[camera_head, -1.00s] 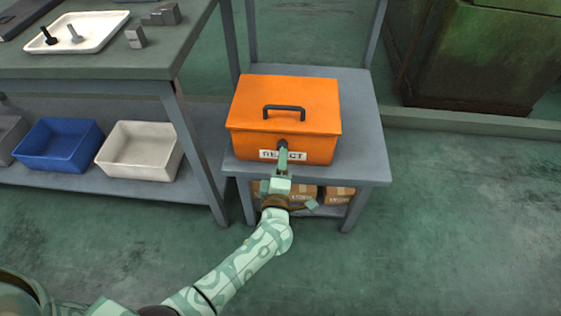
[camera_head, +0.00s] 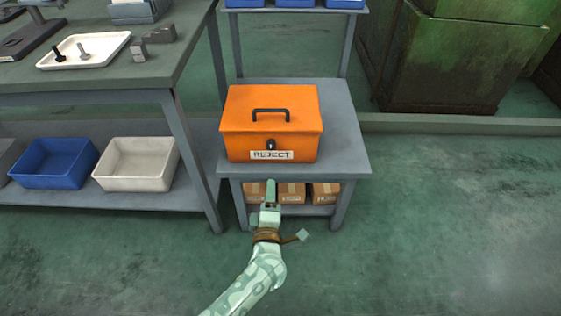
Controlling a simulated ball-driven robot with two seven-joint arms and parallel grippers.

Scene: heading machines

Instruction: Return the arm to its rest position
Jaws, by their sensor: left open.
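My left arm comes in from the bottom of the view, with its pale green patterned forearm pointing up toward the small grey table (camera_head: 345,120). My left gripper (camera_head: 270,186) is open and holds nothing that I can see. It is in front of the table's front edge, below the orange REJECT box (camera_head: 240,140), and apart from the box. The box sits on the table with its lid shut, a black handle on top and a dark latch above the label. My right gripper is not in view.
Several cardboard boxes (camera_head: 325,192) stand on the small table's lower shelf, behind my gripper. A workbench (camera_head: 120,80) at the left bears a white tray (camera_head: 112,41) with bolts. Blue (camera_head: 50,177) and white (camera_head: 140,182) bins stand on its lower shelf. The floor (camera_head: 450,230) at the right is clear.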

